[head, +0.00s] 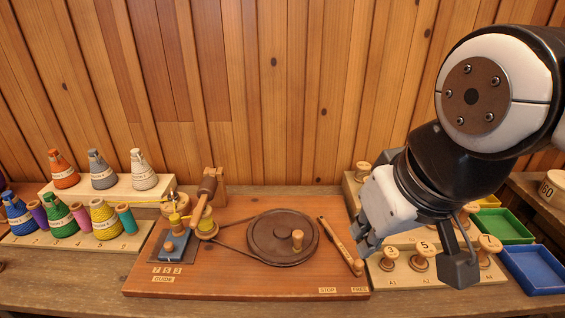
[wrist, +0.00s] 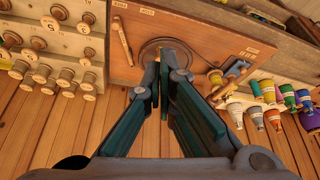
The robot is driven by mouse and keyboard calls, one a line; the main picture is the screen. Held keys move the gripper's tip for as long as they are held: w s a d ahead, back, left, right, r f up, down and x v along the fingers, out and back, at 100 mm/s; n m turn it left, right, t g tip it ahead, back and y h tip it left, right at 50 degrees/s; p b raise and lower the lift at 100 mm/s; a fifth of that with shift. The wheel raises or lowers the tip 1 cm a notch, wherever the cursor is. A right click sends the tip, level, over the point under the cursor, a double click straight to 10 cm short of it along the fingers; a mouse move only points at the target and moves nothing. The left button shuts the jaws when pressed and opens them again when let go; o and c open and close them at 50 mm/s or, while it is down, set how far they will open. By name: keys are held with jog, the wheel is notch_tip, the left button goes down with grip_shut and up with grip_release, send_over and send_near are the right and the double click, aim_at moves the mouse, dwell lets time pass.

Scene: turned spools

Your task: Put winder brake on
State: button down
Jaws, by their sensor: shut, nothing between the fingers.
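The winder brake is a wooden lever (head: 340,245) on the right side of the winder board (head: 230,282). Its knobbed front end lies nearer the FREE label (head: 360,290) than the STOP label (head: 327,290). The lever also shows in the wrist view (wrist: 123,41), apart from the fingers. My gripper (head: 363,243) is shut and empty, in the air just right of the lever in the head view. In the wrist view my fingertips (wrist: 164,62) meet in front of the dark wheel, hiding part of it.
The dark wheel (head: 282,238) with an upright handle lies left of the lever. Wooden spools (head: 420,262) stand on a stepped rack to the right, beside green (head: 502,226) and blue (head: 532,268) trays. Thread cones (head: 103,220) stand at left.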

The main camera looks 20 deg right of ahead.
jog(key=w+d+f+m+g+y+b, duration=0.1)
jog(key=w+d+f+m+g, duration=0.15)
jog(key=w+d, duration=0.4)
jog(key=w+d+f+m+g+b, duration=0.15)
jog(key=w+d+f+m, duration=0.25)
jog(key=w, duration=0.5)
jog(key=w+d+f+m+g, duration=0.1)
jog(key=w+d+f+m, duration=0.1)
jog(key=d+f, duration=0.4)
jog(key=w+d+f+m+g+y, duration=0.1)
jog(key=w+d+f+m, duration=0.2)
jog(key=d+f, duration=0.4)
jog(key=shift+w+f+b, duration=0.3)
jog(key=shift+b, duration=0.05)
jog(key=shift+a, duration=0.1)
